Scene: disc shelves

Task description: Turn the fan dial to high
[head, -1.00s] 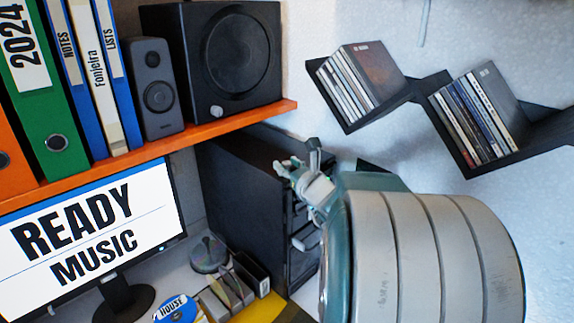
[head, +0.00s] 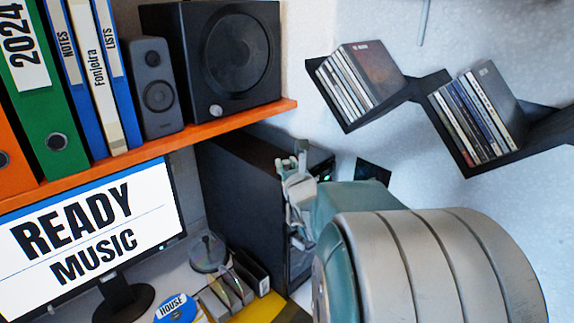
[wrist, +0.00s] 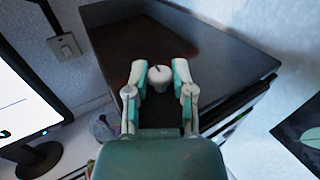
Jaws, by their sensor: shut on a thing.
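The fan dial (wrist: 159,78) is a small white knob with a short dark line on its top. In the wrist view it sits at the dark tower's panel (wrist: 125,45), between my fingertips. My gripper (wrist: 159,74) is shut on the dial, one pale finger at each side. In the head view my gripper (head: 295,165) is at the black computer tower (head: 240,190), near its upper right edge. The dial is not clearly visible there. I cannot read any setting marks around the dial.
The orange shelf (head: 200,135) with binders and speakers is above the tower. The monitor (head: 85,225) stands at the left. Small disc holders and a yellow item (head: 265,308) are below. Black wall shelves (head: 430,85) with discs hang at the upper right.

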